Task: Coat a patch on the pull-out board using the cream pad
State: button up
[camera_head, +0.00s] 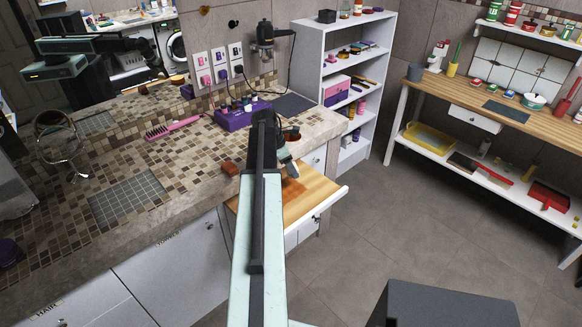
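The pull-out board (318,203) is light wood and sticks out from under the tiled counter. A darker orange-brown patch (292,190) shows on it, just right of my forearm. My arm reaches forward over the board and hides part of it. My gripper (289,168) points down above or at the board near the patch; its fingers are small and partly hidden by the arm. I cannot tell whether it holds anything or touches the board. I cannot make out the cream pad for certain.
A small red-brown block (230,168) lies at the counter edge left of my arm. White shelves (312,60) stand behind.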

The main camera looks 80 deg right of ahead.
notch_tip(320, 180, up, 3)
jog(key=p, duration=0.3)
jog(key=shift+r, duration=0.1)
dwell(0.4)
